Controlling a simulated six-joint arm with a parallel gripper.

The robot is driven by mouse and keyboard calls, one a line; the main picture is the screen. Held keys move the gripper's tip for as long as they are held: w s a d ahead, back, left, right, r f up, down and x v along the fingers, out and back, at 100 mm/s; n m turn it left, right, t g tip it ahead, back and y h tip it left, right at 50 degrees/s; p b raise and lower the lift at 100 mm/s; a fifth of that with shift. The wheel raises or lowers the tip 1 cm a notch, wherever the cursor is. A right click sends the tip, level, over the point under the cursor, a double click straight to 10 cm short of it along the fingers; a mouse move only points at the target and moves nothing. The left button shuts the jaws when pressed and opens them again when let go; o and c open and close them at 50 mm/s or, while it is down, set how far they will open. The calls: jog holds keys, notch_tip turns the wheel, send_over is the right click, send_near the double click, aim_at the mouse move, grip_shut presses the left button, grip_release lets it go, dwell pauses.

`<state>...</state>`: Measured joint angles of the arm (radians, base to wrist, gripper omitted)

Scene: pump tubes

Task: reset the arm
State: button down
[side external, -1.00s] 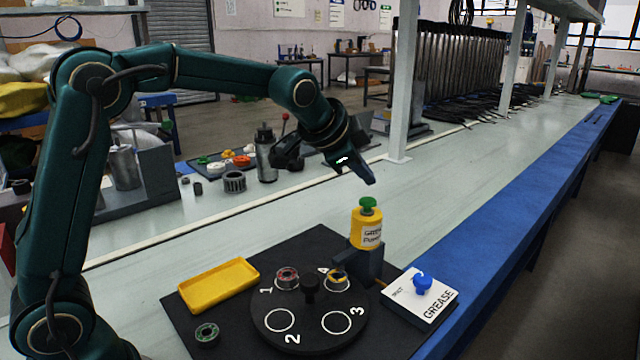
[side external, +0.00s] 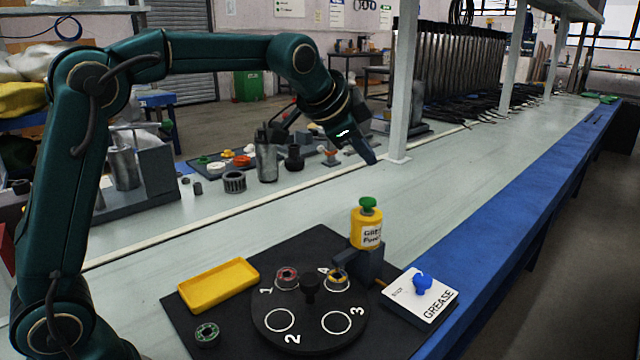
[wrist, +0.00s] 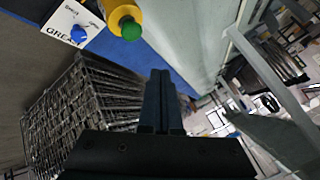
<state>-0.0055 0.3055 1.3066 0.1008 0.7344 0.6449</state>
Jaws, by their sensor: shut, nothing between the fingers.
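My gripper (side external: 368,156) is shut and empty, raised above the bench to the far side of the black mat. Its shut fingers also show in the wrist view (wrist: 161,100), pointing away over the bench. Nothing touches the fingers. Spots 2 and 3 are bare circles.
A yellow grease pump (side external: 367,226) with a green cap stands behind the turntable. A grease switch with a blue knob (side external: 422,283) is right of it. A white post (side external: 403,80) rises near my gripper.

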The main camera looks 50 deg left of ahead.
jog(key=shift+r, duration=0.35)
jog(key=s+r+n, duration=0.1)
jog(key=s+r, duration=0.3)
jog(key=s, duration=0.7)
jog(key=s+d+f+n+g+h, duration=0.1)
jog(key=s+f+n+g, duration=0.2)
jog(key=s+f, duration=1)
jog(key=s+n, duration=0.3)
jog(key=s, duration=0.1)
jog(key=shift+d+f+n+g, duration=0.3)
jog(key=shift+d+f+n, duration=0.1)
